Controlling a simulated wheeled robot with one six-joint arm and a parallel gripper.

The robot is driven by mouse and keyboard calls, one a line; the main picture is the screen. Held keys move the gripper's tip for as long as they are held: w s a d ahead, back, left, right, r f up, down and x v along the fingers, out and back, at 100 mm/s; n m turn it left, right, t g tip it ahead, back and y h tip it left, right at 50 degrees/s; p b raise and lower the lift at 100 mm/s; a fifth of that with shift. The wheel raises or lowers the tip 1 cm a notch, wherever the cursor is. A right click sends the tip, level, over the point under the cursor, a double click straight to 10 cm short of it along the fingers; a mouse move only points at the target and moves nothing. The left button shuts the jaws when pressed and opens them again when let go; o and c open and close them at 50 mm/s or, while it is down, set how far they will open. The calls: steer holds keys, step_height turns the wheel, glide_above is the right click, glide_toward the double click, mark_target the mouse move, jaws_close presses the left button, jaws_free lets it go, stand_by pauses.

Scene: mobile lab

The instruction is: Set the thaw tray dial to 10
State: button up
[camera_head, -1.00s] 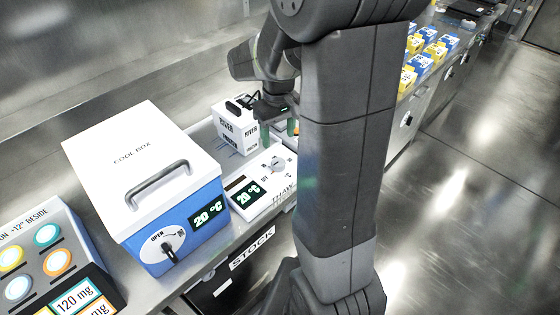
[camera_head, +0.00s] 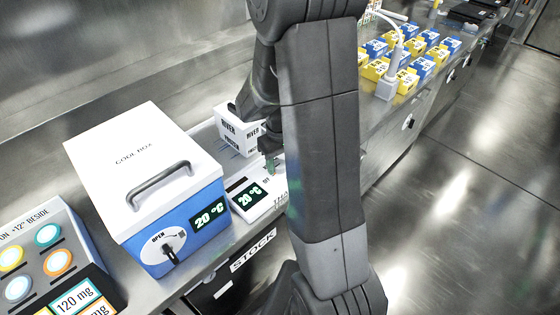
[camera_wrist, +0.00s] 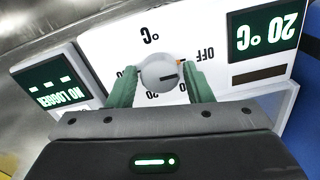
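The thaw tray (camera_head: 262,213) is a white panel beside the cool box, with a dark display reading 20 °C (camera_head: 249,196); the display also shows upside down in the wrist view (camera_wrist: 268,35). My gripper (camera_wrist: 160,68) is open, with one green finger on each side of the dial and small gaps at the tips. In the head view my arm hides the dial, and a green fingertip (camera_head: 270,165) shows at the panel.
The white and blue cool box (camera_head: 140,170) stands left of the tray, its display also reading 20 °C. A white box of frozen goods (camera_head: 238,130) stands behind the panel. A second display (camera_wrist: 52,85) reads NO LOGGER. Yellow and blue boxes (camera_head: 420,65) stand farther along the counter.

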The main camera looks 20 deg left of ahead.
steer(key=c, duration=0.6)
steer(key=shift+c, duration=0.2)
steer(key=m+b, duration=0.1)
steer(key=m, duration=0.4)
steer(key=shift+m, duration=0.4)
steer(key=m, duration=0.6)
steer(key=shift+w, duration=0.1)
steer(key=o, duration=1)
